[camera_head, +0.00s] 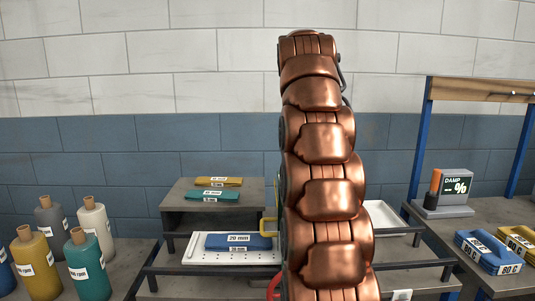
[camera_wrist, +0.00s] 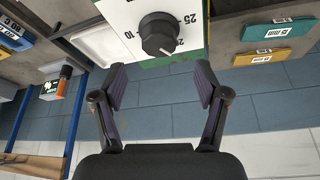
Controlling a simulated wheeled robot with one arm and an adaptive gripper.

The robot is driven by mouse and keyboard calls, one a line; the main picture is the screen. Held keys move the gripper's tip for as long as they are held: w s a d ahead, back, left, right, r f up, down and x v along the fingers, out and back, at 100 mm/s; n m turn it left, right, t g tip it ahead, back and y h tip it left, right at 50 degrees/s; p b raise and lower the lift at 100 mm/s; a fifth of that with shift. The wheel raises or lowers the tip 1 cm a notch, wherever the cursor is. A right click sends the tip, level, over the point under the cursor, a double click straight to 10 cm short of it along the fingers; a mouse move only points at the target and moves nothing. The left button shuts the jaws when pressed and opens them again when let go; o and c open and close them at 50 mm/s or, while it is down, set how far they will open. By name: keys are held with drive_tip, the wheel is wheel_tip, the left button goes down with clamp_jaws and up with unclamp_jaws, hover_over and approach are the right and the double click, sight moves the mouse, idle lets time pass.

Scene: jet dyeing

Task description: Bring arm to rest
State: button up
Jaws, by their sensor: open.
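My gripper (camera_wrist: 161,84) is open in the wrist view, with a clear gap between its two dark fingers and nothing held. A black round knob (camera_wrist: 159,35) on a white dial panel (camera_wrist: 124,14) with numbers shows just beyond the fingertips, apart from them as far as I can tell. The wrist picture is upside down. In the head view my copper arm stands upright in the middle and covers what is behind it; my gripper cannot be made out there.
Blue folded cloth (camera_head: 238,241) lies on a white perforated board (camera_head: 191,254). Yellow (camera_head: 215,182) and teal (camera_head: 214,196) cloths lie on a raised shelf. Several dye bottles (camera_head: 88,262) stand left. A DAMP meter (camera_head: 443,194) and more cloths (camera_head: 488,250) are on the right table.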

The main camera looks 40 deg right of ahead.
drive_tip(key=s+a+f+n+g+y+p, duration=0.1)
drive_tip(key=s+a+f+n+p, duration=0.25)
drive_tip(key=a, duration=0.75)
drive_tip(key=s+a+f+n+g+y+p, duration=0.1)
drive_tip(key=s+a+f+n+y+p, duration=0.3)
drive_tip(key=a, duration=0.7)
drive_tip(key=s+a+f+n+g, duration=0.1)
drive_tip(key=s+a+f, duration=0.3)
drive_tip(key=s, duration=0.3)
drive_tip(key=s+a+f+n+h+p, duration=0.1)
drive_tip(key=s+a+f, duration=0.3)
drive_tip(key=s, duration=0.3)
drive_tip(key=s+a+f+n+g, duration=0.1)
drive_tip(key=s+a+f, duration=0.4)
drive_tip(key=s+f, duration=0.1)
drive_tip(key=shift+s+g+p, duration=0.3)
drive_tip(key=shift+s, duration=0.2)
drive_tip(key=shift+a, duration=0.1)
